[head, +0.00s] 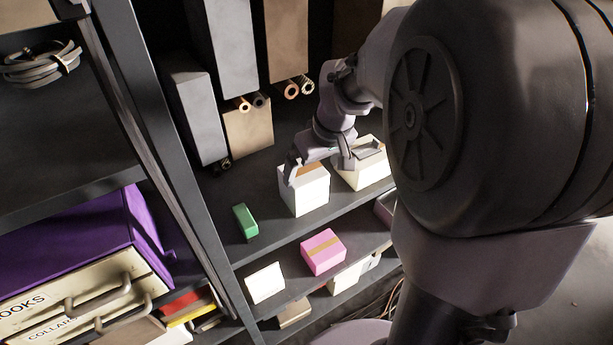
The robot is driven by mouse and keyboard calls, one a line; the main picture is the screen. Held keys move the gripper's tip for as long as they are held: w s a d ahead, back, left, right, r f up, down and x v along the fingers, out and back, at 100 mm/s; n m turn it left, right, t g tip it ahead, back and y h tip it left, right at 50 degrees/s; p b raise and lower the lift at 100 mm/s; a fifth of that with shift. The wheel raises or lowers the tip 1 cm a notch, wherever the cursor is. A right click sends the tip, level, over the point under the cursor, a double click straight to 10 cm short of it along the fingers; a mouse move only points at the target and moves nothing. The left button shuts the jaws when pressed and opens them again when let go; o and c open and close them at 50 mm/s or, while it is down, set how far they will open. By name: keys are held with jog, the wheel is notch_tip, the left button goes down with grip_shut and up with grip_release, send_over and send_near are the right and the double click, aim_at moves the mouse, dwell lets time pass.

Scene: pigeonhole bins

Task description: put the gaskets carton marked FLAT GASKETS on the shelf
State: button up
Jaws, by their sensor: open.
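A white carton (306,196) with a tan strip on top stands upright on the dark upper shelf (277,222). No wording on it can be read, so I cannot tell whether it is marked FLAT GASKETS. My gripper (318,167) is open at the top of this carton, with one finger by its left side and the other by its right side. I cannot tell whether the fingers touch it. Part of the carton's top is hidden by the gripper.
A white open box (371,173) stands close to the carton's right. A small green box (245,221) lies to its left. A pink carton (323,252) and a white card or box (265,283) are on the level below. Tall grey boxes (194,115) stand behind. A dark upright (172,165) bounds the left.

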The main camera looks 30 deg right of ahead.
jog(key=s+a+r+m+t+y, duration=0.1)
jog(key=s+a+r+m, duration=0.1)
jog(key=s+a, duration=0.6)
jog(key=s+a+r+m, duration=0.2)
jog(key=s+a+r, duration=0.2)
jog(key=s+a, duration=0.5)
jog(key=shift+s+a+r+m+t+y, duration=0.3)
jog(key=shift+s+r+t+y, duration=0.1)
jog(key=shift+s, duration=0.15)
